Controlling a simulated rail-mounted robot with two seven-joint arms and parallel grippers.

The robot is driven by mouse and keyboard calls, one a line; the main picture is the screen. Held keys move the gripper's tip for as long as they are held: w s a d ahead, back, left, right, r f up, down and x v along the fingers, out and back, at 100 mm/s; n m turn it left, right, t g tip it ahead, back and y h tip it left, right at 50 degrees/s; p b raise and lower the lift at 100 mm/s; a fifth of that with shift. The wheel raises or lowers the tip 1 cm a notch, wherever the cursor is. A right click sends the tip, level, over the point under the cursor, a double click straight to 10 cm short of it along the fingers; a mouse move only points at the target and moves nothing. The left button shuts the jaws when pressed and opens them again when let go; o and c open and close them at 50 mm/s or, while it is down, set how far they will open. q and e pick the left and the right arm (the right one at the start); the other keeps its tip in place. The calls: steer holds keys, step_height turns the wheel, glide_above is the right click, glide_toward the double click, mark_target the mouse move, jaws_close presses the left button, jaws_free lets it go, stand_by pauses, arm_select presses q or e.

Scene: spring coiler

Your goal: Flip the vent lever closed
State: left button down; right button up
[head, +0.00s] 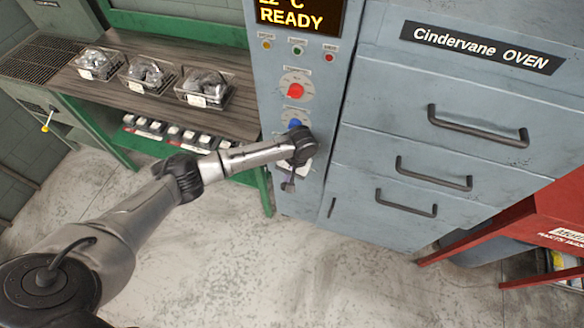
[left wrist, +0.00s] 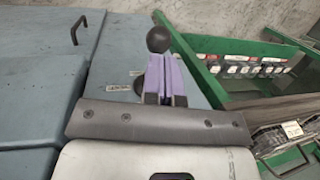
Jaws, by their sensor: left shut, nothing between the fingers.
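The vent lever shows in the left wrist view as a black ball knob (left wrist: 158,40) just beyond my left fingertips. Part of its dark hub shows beside the fingers, and the rest is hidden behind them. Small labels (left wrist: 118,88) sit on the panel near the hub. My left gripper (left wrist: 172,62) has purple fingers, shut and empty, close to the knob; I cannot tell whether they touch. In the head view my left gripper (head: 288,185) is low on the oven's control panel, below the blue button, and my wrist hides the panel there. My right gripper is not in view.
The oven drawers with handles (head: 434,177) stand to the right. A bench (head: 140,100) with wire baskets (head: 205,88) is at left. The floor in front is clear.

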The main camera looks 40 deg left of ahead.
arm_select(q)
steer(key=shift+x, duration=1.25)
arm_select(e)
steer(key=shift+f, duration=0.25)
